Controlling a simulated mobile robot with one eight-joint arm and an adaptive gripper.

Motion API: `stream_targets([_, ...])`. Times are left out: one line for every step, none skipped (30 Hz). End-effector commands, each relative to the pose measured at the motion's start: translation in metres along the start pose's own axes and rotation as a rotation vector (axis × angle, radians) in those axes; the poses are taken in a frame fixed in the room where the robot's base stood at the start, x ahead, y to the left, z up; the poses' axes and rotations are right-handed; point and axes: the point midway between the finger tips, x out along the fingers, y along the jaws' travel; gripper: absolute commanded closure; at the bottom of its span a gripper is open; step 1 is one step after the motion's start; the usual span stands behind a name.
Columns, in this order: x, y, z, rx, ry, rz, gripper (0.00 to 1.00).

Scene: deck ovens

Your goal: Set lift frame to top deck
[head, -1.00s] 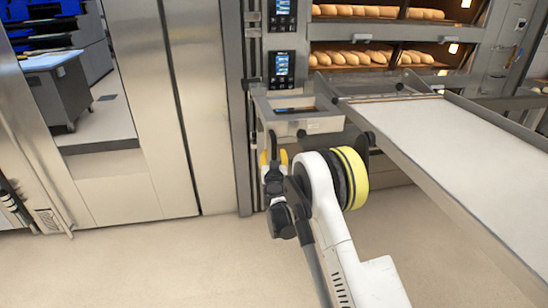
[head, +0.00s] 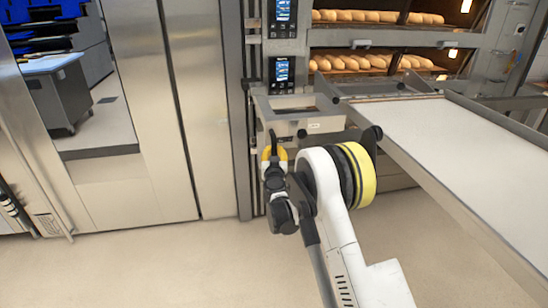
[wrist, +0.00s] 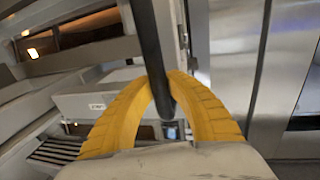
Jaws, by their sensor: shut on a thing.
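The lift frame is a grey metal carriage (head: 298,125) at the oven front, with a long loader with a white belt (head: 455,140) reaching toward the lower right. It stands below the oven deck openings that show loaves. My gripper (head: 275,153) is at the left end of the carriage, below its box. In the wrist view, my gripper's yellow fingers (wrist: 171,78) are closed around a dark round bar (wrist: 147,38). How the bar joins the carriage is not clear. The top deck's opening cannot be made out for sure.
Loaves (head: 365,62) lie in the lit oven decks. Control panels (head: 282,72) are on the oven's left post. Steel doors (head: 150,110) stand to the left, with a grey cabinet (head: 62,90) beyond. The floor (head: 150,265) in front is clear.

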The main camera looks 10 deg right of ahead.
Motion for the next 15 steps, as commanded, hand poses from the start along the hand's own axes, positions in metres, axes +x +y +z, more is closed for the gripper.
stream_targets([-0.001,-0.001,-0.027,-0.003,0.001,-0.001,1.00])
stream_targets([-0.001,-0.001,-0.037,-0.003,0.001,-0.001,1.00])
stream_targets([-0.001,-0.001,-0.051,-0.003,0.001,-0.001,1.00])
stream_targets([-0.001,-0.001,-0.062,-0.003,0.001,-0.001,1.00])
stream_targets([-0.001,-0.001,-0.073,-0.003,0.001,-0.001,1.00])
stream_targets([-0.002,-0.001,-0.088,-0.003,0.001,-0.001,1.00])
stream_targets([-0.002,-0.001,-0.099,-0.003,0.001,-0.001,1.00])
stream_targets([-0.002,-0.001,-0.110,-0.003,0.001,-0.001,1.00])
stream_targets([-0.002,-0.001,-0.124,-0.003,0.001,-0.001,1.00])
stream_targets([-0.002,-0.001,-0.135,-0.003,0.001,-0.001,1.00])
stream_targets([-0.002,-0.001,-0.145,-0.003,0.001,-0.001,1.00])
stream_targets([-0.002,-0.001,-0.160,-0.003,0.001,-0.001,1.00])
stream_targets([-0.002,-0.001,-0.170,-0.003,0.001,-0.001,1.00])
stream_targets([-0.002,-0.001,-0.181,-0.003,0.001,-0.001,1.00])
stream_targets([-0.002,-0.001,-0.195,-0.002,0.001,-0.001,1.00])
